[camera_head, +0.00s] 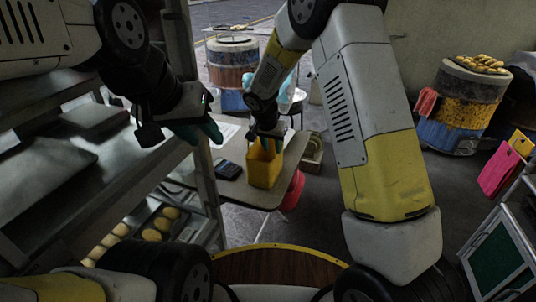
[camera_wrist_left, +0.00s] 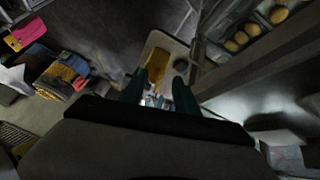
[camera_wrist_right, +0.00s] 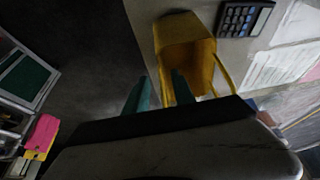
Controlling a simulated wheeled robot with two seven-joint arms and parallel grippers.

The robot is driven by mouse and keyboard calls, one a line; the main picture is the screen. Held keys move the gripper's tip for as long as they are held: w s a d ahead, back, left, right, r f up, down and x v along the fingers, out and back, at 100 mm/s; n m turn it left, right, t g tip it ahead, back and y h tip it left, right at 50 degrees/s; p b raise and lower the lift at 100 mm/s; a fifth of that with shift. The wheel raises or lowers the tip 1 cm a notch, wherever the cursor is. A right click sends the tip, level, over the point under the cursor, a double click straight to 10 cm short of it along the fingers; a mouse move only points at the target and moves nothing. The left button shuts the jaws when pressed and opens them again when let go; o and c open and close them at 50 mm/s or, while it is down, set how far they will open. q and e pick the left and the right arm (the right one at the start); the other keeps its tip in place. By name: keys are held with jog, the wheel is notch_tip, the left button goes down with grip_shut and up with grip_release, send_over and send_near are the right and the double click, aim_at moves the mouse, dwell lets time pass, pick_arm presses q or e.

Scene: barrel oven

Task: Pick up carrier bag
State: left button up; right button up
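A yellow carrier bag (camera_head: 264,166) stands upright on a small table (camera_head: 233,192), its top open. It fills the upper middle of the right wrist view (camera_wrist_right: 184,42), with a thin handle at its rim, and it also shows in the left wrist view (camera_wrist_left: 155,62). My right gripper (camera_head: 266,138) is open just over the bag's top. In the right wrist view its fingers (camera_wrist_right: 158,92) are apart near the bag's edge; I cannot tell whether they touch it. My left gripper (camera_head: 208,132) is open and empty, left of the bag by the metal rack.
A dark calculator (camera_head: 228,169) and papers lie on the table beside the bag. A metal rack (camera_head: 205,185) with trays of buns stands at left. A red stool (camera_head: 293,189) is by the table. Barrel ovens stand behind; pink and yellow items (camera_head: 498,168) hang at right.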

aim_at(275, 157)
jog(key=a+x, duration=0.1)
jog(key=x, duration=0.6)
jog(key=shift+d+f, duration=0.2)
jog(key=shift+d, duration=0.35)
jog(key=shift+c, duration=0.4)
grip_shut()
dwell(0.5)
